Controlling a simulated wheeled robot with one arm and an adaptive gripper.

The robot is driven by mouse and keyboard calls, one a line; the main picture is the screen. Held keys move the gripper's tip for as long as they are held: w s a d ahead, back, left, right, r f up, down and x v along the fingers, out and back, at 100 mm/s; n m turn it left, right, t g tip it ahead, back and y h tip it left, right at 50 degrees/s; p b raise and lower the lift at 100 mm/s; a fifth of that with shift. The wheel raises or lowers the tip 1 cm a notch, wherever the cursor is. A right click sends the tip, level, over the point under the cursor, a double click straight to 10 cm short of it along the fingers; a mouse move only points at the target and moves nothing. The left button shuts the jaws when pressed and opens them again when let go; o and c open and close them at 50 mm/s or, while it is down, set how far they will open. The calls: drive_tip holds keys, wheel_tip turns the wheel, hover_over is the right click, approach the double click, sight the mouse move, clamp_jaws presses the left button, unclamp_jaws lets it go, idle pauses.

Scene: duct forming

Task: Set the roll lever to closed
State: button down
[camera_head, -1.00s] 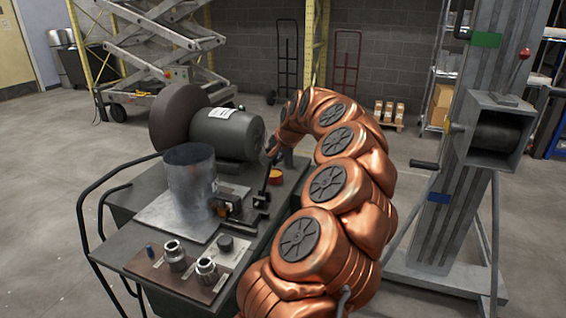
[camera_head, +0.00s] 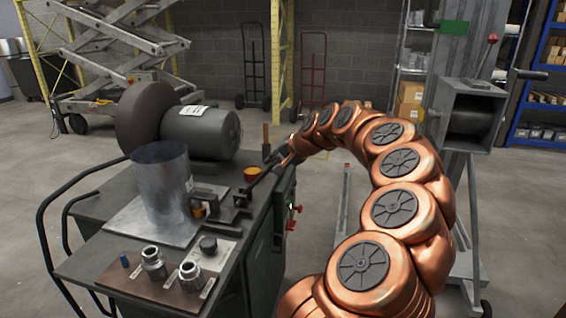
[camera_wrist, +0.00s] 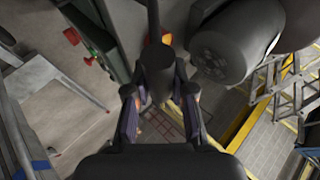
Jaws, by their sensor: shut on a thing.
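In the wrist view a dark lever with a thick, rounded handle (camera_wrist: 158,62) lies between the two fingers of my gripper (camera_wrist: 160,105). The fingers are shut on this handle, and a thin rod runs up from it. It appears to be the roll lever; no marking shows. In the head view my copper arm curves over to the right edge of the machine bench, where my dark gripper (camera_head: 256,178) is small and hard to tell from the lever. The lever's pivot and its exact setting cannot be made out.
The bench carries a grey motor (camera_head: 200,132), a sheet-metal cylinder (camera_head: 161,180) and metal fittings (camera_head: 153,262). Red and green buttons (camera_head: 292,216) are on its right side. A grey stand with a box (camera_head: 466,112) is at the right.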

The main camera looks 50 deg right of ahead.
drive_tip(key=shift+s+f, duration=0.1)
drive_tip(key=shift+f, duration=0.05)
drive_tip(key=c, duration=1)
unclamp_jaws()
drive_tip(key=shift+s+r, duration=0.1)
drive_tip(key=shift+r, duration=0.1)
drive_tip(key=v, duration=1.1)
drive_tip(key=shift+s+r, duration=0.2)
drive_tip(key=shift+s, duration=0.05)
